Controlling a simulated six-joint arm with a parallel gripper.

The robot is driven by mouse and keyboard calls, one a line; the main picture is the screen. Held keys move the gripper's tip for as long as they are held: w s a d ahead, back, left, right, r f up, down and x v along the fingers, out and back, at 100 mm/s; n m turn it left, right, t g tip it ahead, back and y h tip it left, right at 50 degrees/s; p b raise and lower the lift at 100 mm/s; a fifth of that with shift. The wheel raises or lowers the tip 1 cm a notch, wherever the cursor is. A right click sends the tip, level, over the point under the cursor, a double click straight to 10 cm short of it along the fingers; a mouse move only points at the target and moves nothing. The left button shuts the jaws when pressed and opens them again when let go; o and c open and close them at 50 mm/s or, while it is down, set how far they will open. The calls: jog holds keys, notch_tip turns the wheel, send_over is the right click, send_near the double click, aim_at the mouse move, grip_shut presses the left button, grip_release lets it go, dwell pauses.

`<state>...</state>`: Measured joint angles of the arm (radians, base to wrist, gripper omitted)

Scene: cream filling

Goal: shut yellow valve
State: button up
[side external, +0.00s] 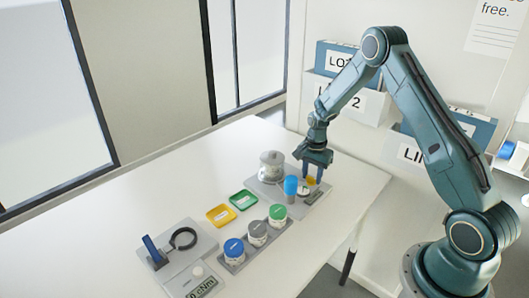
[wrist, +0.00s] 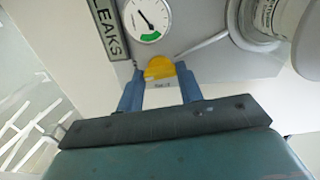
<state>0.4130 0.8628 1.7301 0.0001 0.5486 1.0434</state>
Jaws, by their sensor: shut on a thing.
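The yellow valve (wrist: 160,67) is a small rounded knob on a grey panel, below a round dial gauge (wrist: 148,18) in the wrist view. In the side external view the yellow valve (side external: 311,181) shows as a small spot under my gripper (side external: 313,173). My gripper points down, its blue fingers (wrist: 160,88) on either side of the valve, and it is shut on the valve. A small label lies between the fingers just below the knob. The finger contact is partly hidden in the side view.
A blue-topped cylinder (side external: 291,186) stands close left of my gripper, with a clear-lidded vessel (side external: 271,165) behind it. Jars with green, grey and blue lids stand in a rack (side external: 281,228). Yellow (side external: 221,215) and green (side external: 243,200) trays lie nearby. The table's right side is clear.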

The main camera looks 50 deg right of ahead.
jog(key=n, duration=0.3)
jog(key=shift+n, duration=0.4)
jog(key=n, duration=0.4)
jog(key=shift+n, duration=0.3)
jog(key=n, duration=0.4)
jog(key=shift+n, duration=0.3)
jog(key=n, duration=0.3)
jog(key=shift+n, duration=0.4)
jog(key=o, duration=1)
jog(key=shift+r, duration=0.2)
notch_tip(320, 180, up, 14)
jog(key=shift+f, duration=0.25)
